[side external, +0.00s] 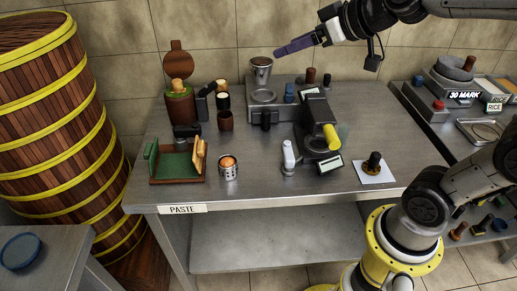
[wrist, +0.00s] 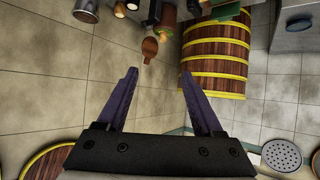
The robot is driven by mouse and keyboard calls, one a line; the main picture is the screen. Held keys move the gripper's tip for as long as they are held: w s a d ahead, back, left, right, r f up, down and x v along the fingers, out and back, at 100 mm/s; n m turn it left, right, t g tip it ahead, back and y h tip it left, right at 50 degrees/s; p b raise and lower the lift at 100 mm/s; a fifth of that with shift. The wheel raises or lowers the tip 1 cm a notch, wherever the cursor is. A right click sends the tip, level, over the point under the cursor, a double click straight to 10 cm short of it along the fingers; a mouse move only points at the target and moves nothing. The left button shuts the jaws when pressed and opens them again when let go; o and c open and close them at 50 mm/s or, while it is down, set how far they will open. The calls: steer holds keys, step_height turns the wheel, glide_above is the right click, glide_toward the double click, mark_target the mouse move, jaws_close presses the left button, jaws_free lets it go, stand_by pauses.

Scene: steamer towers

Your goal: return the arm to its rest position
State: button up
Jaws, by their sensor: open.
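My gripper (side external: 280,50) is raised above the back of the steel table (side external: 250,185) in the side external view, with its purple fingers pointing left. In the wrist view the two purple fingers of my gripper (wrist: 158,85) stand wide apart with nothing between them. A metal cup with dark contents (side external: 261,73) stands on a grey machine just below and left of the fingertips, apart from them. My arm reaches in from the upper right.
A tall wooden steamer tower (side external: 55,120) with yellow bands stands left of the table. The table holds a green tray (side external: 172,163), a perforated cup (side external: 228,168), and a black stamp (side external: 374,164) on white paper. A side counter (side external: 440,120) is at right. The air left of my gripper looks clear.

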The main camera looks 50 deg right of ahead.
steer(key=s+f+g, duration=0.3)
steer(key=s+f, duration=0.2)
steer(key=s, duration=0.4)
steer(key=s+a+f+m+g, duration=0.1)
steer(key=s+f+g, duration=0.1)
steer(key=s+f, duration=0.4)
steer(key=s, duration=0.3)
steer(key=shift+s+a+g+h, duration=0.2)
steer(key=shift+g+h, duration=0.1)
steer(key=shift+g, duration=0.1)
steer(key=shift+w, duration=0.1)
